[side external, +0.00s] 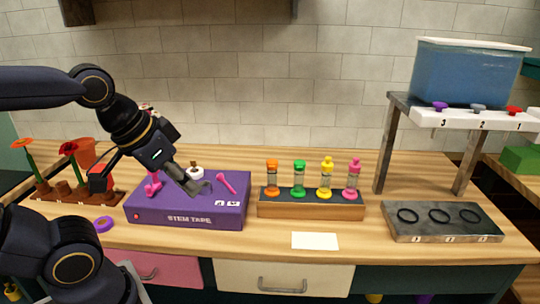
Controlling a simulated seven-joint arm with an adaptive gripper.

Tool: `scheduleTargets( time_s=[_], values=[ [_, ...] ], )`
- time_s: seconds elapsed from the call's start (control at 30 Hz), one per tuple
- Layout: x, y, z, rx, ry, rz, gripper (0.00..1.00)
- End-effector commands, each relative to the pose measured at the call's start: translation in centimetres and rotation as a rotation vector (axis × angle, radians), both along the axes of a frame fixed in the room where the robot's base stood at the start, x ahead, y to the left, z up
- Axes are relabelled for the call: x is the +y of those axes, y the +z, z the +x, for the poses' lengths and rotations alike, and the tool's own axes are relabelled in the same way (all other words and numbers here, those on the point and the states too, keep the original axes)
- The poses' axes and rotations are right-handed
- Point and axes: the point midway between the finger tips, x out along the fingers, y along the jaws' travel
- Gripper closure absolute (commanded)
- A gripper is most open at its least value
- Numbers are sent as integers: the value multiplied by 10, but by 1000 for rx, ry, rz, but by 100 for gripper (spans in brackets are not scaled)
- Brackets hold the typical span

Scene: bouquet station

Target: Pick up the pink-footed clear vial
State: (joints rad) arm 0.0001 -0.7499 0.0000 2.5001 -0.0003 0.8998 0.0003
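The pink-footed clear vial (352,179) stands upright at the right end of a wood-fronted rack (310,209). It has a pink top and a pink foot. To its left in the same rack stand the yellow vial (325,180), the green vial (299,180) and the orange vial (272,180). My gripper (200,187) is over the purple STEM TAPE box (190,215), well to the left of the rack and apart from the pink vial. The gripper is small and seen from the side, so I cannot tell whether its fingers are apart.
Pink tools (227,182) lie on the purple box. A purple ring (103,224) and red flowers in a wooden holder (75,190) are at left. A white card (315,241) lies before the rack. At right are a ringed metal block (440,222) and a water tank (468,73) on a stand.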

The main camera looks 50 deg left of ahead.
Motion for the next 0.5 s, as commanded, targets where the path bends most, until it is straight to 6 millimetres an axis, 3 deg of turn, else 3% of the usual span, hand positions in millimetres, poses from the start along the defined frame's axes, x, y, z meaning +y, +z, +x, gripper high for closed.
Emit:
scheduleTargets(
  time_s=[0.07, 0.37, 0.5],
  values=[
    [0, 0, 0, 0, 0, 0, 71],
    [0, 0, 0, 0, 0, 0, 40],
    [0, 0, 0, 0, 0, 0, 40]
  ],
)
